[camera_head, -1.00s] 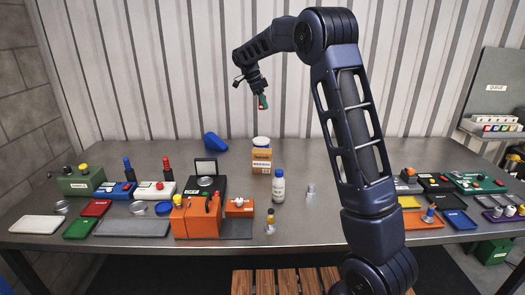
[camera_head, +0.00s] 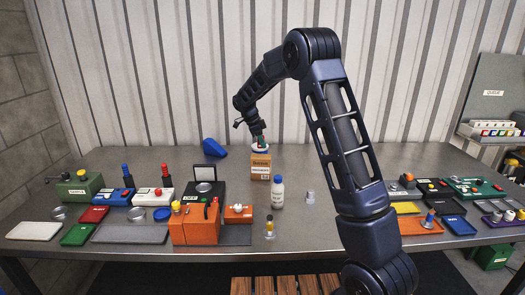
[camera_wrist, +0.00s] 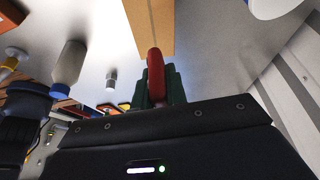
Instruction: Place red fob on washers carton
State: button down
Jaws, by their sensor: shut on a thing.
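My gripper (camera_head: 262,143) is shut on the red fob (camera_wrist: 156,75), which sticks out between its green jaw pads in the wrist view. The washers carton (camera_head: 261,168) is a tan-orange box standing upright at the back middle of the table, with its label facing the head camera. It also shows in the wrist view (camera_wrist: 150,22), where the fob's tip overlaps its edge. In the head view my gripper appears just above the carton. I cannot tell whether the fob touches it. The fob is hardly visible in the head view.
A blue-capped bottle (camera_head: 278,192) stands in front. A blue wedge (camera_head: 214,147) lies left. Bare table surrounds the carton's right side.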

jog(key=shift+f, duration=2)
jog(key=shift+f, duration=0.1)
jog(key=c, duration=1.4)
grip_release()
